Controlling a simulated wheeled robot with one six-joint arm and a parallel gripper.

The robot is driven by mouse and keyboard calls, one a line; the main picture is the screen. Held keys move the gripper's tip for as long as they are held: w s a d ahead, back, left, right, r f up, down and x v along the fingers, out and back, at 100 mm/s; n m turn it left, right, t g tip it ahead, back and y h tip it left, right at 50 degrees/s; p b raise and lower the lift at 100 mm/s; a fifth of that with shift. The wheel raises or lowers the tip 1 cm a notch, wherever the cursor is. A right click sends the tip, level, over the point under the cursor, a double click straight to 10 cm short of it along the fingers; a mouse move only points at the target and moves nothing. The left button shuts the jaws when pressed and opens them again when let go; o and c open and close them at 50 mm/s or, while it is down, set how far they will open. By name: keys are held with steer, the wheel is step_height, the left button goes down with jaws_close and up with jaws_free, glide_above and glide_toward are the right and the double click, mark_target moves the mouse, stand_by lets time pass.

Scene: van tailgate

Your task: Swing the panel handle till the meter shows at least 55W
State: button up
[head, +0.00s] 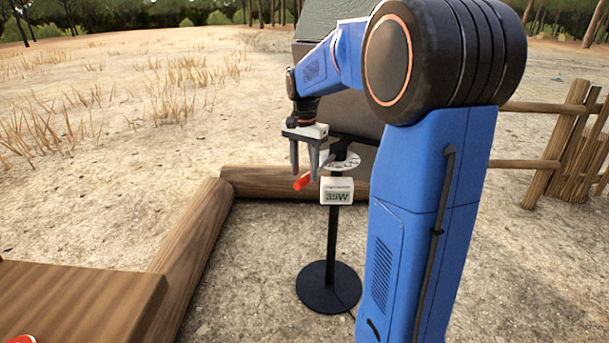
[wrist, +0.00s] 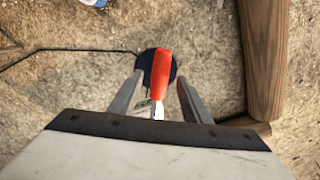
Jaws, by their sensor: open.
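The red panel handle (head: 302,182) sticks out to the left from the top of a black stand, below a round white dial (head: 341,161). The white meter (head: 337,191) on the stand reads 35W. My gripper (head: 304,176) is open, pointing down, with its fingertips at the handle. In the wrist view the red handle (wrist: 161,70) lies between the two spread fingers (wrist: 159,85), with a gap on each side. A dark panel (head: 352,115) stands behind, partly hidden by my arm.
The stand's round black base (head: 328,288) rests on sandy ground, with a cable beside it. Wooden logs (head: 200,235) edge the ground behind and to the left. A brown wooden surface (head: 75,300) is at the lower left. A wooden fence (head: 575,140) stands at the right.

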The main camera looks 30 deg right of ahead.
steer(key=shift+f, duration=1)
jaws_close()
steer(key=shift+s+d+n, duration=0.25)
steer(key=shift+s+n, duration=0.05)
steer(key=shift+s, duration=0.25)
steer(key=s+d+n, duration=0.5)
steer(key=s+d, duration=0.2)
steer(key=s, duration=0.1)
steer(key=shift+d, duration=0.2)
jaws_free()
